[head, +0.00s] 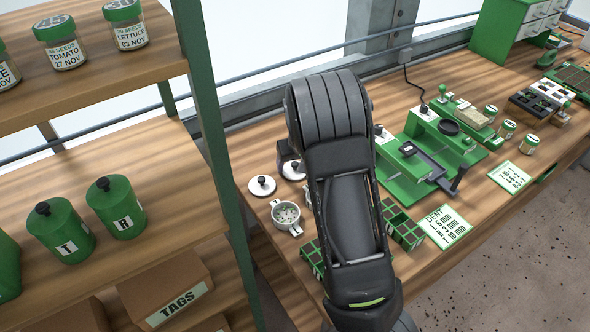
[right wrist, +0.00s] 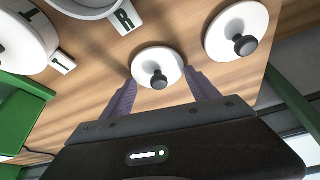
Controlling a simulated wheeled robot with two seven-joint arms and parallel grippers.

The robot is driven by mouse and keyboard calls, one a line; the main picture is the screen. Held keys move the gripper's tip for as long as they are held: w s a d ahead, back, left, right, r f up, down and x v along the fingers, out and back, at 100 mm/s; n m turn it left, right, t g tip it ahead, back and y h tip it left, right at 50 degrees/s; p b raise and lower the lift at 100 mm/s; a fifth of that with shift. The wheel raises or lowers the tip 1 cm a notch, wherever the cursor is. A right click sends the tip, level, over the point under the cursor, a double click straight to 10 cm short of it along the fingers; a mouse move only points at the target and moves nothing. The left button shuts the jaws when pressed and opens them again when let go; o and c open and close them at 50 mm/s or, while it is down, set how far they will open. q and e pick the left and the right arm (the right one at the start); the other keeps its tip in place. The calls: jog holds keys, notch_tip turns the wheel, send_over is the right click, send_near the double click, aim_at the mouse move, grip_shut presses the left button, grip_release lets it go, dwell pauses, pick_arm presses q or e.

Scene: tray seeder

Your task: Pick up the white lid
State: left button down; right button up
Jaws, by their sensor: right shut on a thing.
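A white round lid with a black knob (right wrist: 157,67) lies between the two fingers of my right gripper (right wrist: 160,80) in the right wrist view. In the head view this lid (head: 293,171) is partly hidden by my right gripper (head: 287,157) and arm. A second white lid (right wrist: 237,32) lies beside it; it also shows in the head view (head: 262,186), left of the held one. My left gripper is not in view.
A white two-handled pot (head: 287,214) with small contents stands in front of the lids. Green trays (head: 402,226) and a green seeder (head: 405,168) lie to the right. A shelf post (head: 215,150) rises close on the left. Bare wood surrounds the lids.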

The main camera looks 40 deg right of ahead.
aim_at(295, 163)
jog(key=shift+c, duration=1.4)
jog(key=shift+r, duration=0.1)
notch_tip(295, 163, up, 10)
jog(key=shift+f, duration=0.1)
jog(key=shift+s, duration=0.1)
